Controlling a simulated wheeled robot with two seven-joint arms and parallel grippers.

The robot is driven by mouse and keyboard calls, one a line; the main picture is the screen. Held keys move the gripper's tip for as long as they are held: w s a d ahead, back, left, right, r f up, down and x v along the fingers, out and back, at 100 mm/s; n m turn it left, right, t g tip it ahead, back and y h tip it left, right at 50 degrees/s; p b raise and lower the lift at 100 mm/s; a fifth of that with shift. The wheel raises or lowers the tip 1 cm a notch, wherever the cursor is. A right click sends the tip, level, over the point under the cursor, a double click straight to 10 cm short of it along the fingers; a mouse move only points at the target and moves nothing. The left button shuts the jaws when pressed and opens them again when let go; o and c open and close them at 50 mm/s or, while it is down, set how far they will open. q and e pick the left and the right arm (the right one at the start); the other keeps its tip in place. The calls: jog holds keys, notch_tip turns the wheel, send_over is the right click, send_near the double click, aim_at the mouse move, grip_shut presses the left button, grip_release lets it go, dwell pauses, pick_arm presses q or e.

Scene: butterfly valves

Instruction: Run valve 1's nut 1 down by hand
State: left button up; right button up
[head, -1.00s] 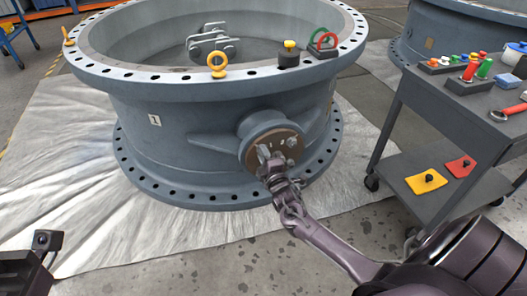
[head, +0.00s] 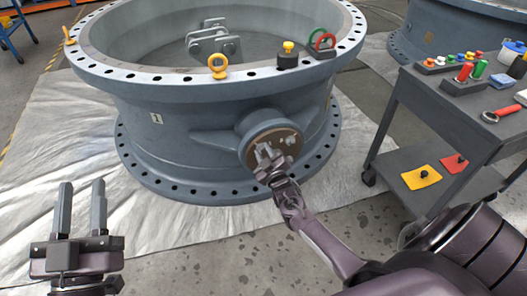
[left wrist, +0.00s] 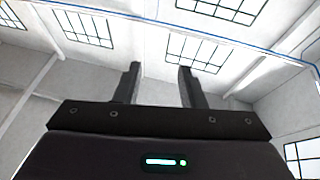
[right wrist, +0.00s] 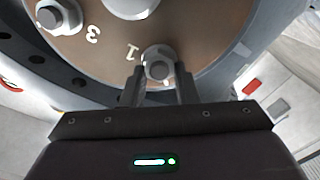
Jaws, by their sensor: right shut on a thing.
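Valve 1 is the large blue-grey ring body (head: 190,130) with a small "1" label, standing on a pale sheet. Its round brown flange face (head: 277,146) on the side port faces me; it also shows in the right wrist view (right wrist: 195,50) with marks "1" and "3". Nut 1 (right wrist: 158,67) sits on its stud beside the "1" mark. My right gripper (head: 268,160) is at the flange, its fingers (right wrist: 158,85) shut on nut 1, one on each side. My left gripper (head: 82,205) is raised at the lower left, open and empty, fingers pointing up; the left wrist view shows only walls and windows.
A grey cart (head: 437,115) stands to the right with several coloured items, a red-handled tool (head: 492,116), and yellow (head: 421,176) and red pads on its lower shelf. A yellow eyebolt (head: 218,65) stands on the valve's rim. Another nut (right wrist: 58,17) shows near the "3".

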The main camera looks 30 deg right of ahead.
pick_arm(q)
jog(key=shift+w+d+f+g+y, duration=0.15)
jog(key=shift+f+g, duration=0.2)
jog(key=shift+f, duration=0.45)
jog(key=shift+w+d+f+g+y, duration=0.15)
jog(key=shift+f+g, duration=0.2)
jog(key=shift+f, duration=0.4)
pick_arm(e)
jog(key=shift+d+m, duration=0.1)
jog(key=shift+m, duration=0.7)
pick_arm(q)
jog(key=shift+a, duration=0.1)
pick_arm(e)
jog(key=o, duration=1)
jog(key=shift+s, duration=0.2)
jog(key=p+v, duration=0.1)
jog(key=v, duration=0.2)
jog(key=shift+p, duration=0.3)
pick_arm(q)
jog(key=s+f+g+y+p, duration=0.1)
jog(key=s+f+g+y, duration=0.2)
jog(key=f+g, duration=0.6)
jog(key=shift+s+f+g, duration=0.3)
jog(key=shift+s+f, duration=0.85)
jog(key=shift+f, duration=3.7)
pick_arm(e)
send_near(262, 150)
jog(key=shift+w+d, duration=0.1)
jog(key=shift+w, duration=0.2)
